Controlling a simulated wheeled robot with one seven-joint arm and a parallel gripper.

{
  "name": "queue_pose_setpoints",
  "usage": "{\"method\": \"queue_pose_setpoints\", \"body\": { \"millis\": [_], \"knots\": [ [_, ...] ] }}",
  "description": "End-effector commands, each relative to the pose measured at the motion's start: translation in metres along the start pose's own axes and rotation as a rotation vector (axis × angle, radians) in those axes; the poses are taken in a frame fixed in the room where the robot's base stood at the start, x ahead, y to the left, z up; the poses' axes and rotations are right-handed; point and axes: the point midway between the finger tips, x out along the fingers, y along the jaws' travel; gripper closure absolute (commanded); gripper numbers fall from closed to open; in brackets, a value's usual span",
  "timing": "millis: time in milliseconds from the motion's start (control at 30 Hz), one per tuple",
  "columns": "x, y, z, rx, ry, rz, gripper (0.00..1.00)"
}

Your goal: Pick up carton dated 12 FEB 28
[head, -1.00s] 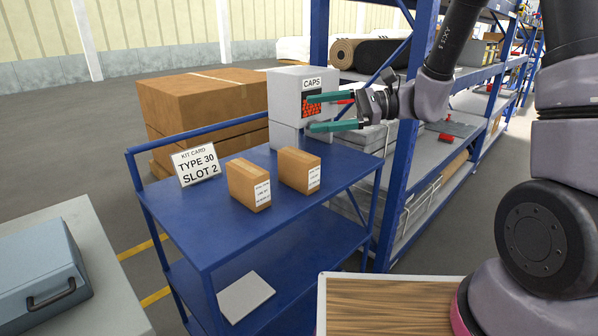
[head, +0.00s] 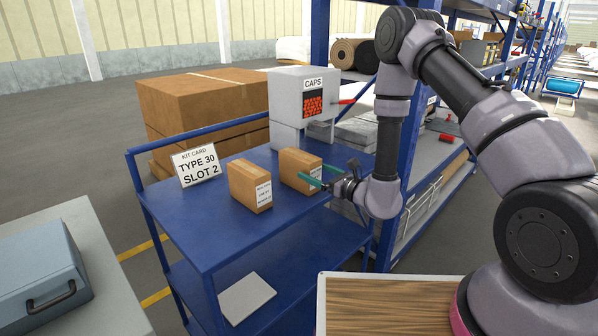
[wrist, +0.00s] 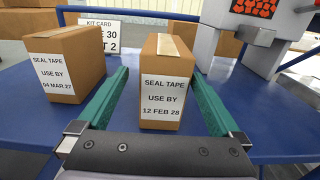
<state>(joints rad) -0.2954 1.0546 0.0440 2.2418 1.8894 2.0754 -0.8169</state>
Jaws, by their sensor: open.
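The carton dated 12 FEB 28 (wrist: 165,85) stands upright on the blue cart's top, its label reading SEAL TAPE, USE BY 12 FEB 28. In the head view it is the right-hand carton (head: 298,166). My gripper (head: 316,178) is open, low at this carton's label side. In the wrist view the green fingers (wrist: 160,92) lie on either side of the carton, with gaps visible; I cannot tell how far they reach along it. The other carton (wrist: 55,65), labelled USE BY 04 MAR 27, stands to the left, outside the left finger; it also shows in the head view (head: 247,184).
The blue cart (head: 225,228) carries a kit card (head: 196,165) reading TYPE 30 SLOT 2 and a grey CAPS dispenser (head: 288,108) behind the cartons. A blue shelf post (head: 398,170) rises at the right. The cart top's front is clear.

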Motion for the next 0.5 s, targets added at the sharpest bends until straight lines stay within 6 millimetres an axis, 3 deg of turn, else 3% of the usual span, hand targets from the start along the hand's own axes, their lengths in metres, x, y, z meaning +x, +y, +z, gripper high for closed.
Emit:
{"method": "queue_pose_setpoints", "body": {
  "millis": [500],
  "knots": [
    [0.062,-0.005,0.004,-0.002,-0.002,0.004,0.00]
  ]
}}
